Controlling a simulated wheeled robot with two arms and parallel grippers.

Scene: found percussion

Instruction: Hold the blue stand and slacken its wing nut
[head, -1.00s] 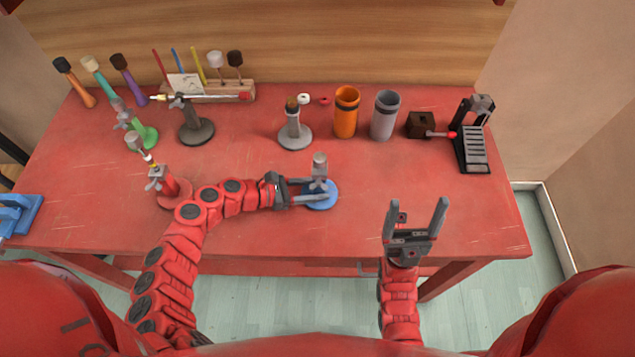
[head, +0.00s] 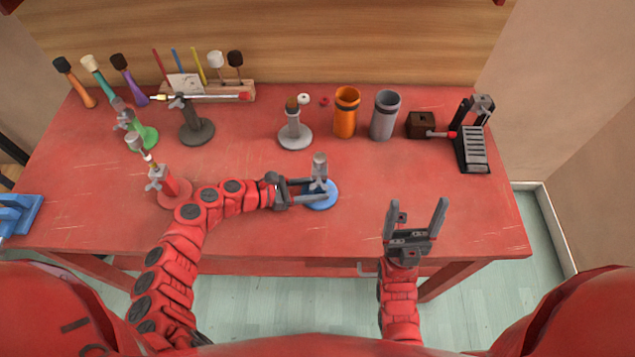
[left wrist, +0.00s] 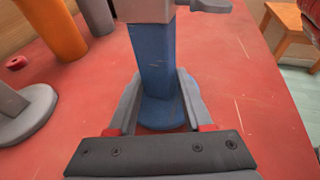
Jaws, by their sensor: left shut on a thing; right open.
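The blue stand (head: 323,202) stands upright on the red table, with a round blue base and a grey clamp head (head: 319,166) on top. My left gripper (head: 316,189) is shut on its post, coming from the left in the head view. In the left wrist view the blue post (left wrist: 155,60) is between the two fingers (left wrist: 157,98). A grey piece, perhaps the wing nut (left wrist: 211,5), juts out at the top edge of that view; it is partly cut off. My right gripper (head: 418,222) is open and empty at the table's front edge, right of the stand.
A grey stand (head: 294,138), an orange cup (head: 346,112) and a grey cup (head: 384,115) stand behind. A red stand (head: 172,188) is left, near my left arm. A black rack (head: 473,150) is at the right. The table between the blue stand and the rack is clear.

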